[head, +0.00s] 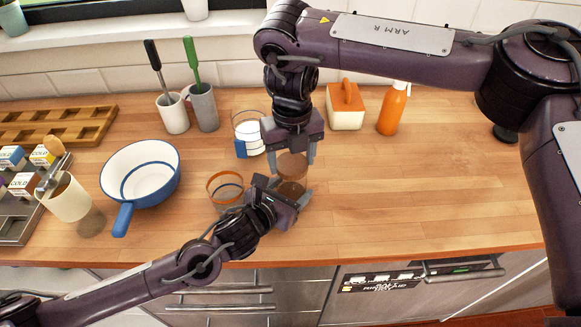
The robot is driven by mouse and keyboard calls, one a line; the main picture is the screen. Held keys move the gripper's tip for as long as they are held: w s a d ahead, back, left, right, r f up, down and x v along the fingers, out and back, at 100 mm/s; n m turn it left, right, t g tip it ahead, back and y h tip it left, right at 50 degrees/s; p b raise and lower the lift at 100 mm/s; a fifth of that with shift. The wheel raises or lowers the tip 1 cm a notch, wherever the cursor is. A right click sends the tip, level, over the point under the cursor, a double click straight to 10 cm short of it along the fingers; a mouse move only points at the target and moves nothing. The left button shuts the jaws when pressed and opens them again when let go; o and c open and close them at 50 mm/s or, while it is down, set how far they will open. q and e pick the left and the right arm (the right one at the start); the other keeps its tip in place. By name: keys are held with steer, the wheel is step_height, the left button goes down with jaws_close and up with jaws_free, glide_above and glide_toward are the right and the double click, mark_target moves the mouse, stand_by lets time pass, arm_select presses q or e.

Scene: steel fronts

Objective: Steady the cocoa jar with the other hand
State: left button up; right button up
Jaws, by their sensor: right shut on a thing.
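The cocoa jar (292,166) is a clear jar with brown contents in its lower part, upright over the counter in the head view. My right gripper (290,157) comes down from above and is shut on its upper part. My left gripper (291,189) comes in from the lower left at the jar's lower part, its fingertips on either side of the brown contents. Whether the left fingers touch the jar cannot be told. The jar's base is partly hidden by the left gripper.
Left of the grippers stand an empty glass jar with an orange rim (225,184) and a glass jar with white contents (249,137). A blue-handled white pan (140,172) is further left. An orange bottle (393,108) stands behind. The counter right of the jar (430,190) is clear.

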mark_target(292, 162)
steer(key=shift+r, duration=0.1)
steer(key=shift+r, duration=2.05)
steer(key=w+d+r, duration=0.4)
steer(key=w, duration=0.2)
steer(key=shift+w+d, duration=0.25)
steer(key=shift+w, duration=0.05)
arm_select(q)
steer(key=o, duration=1.6)
steer(key=shift+c, duration=0.2)
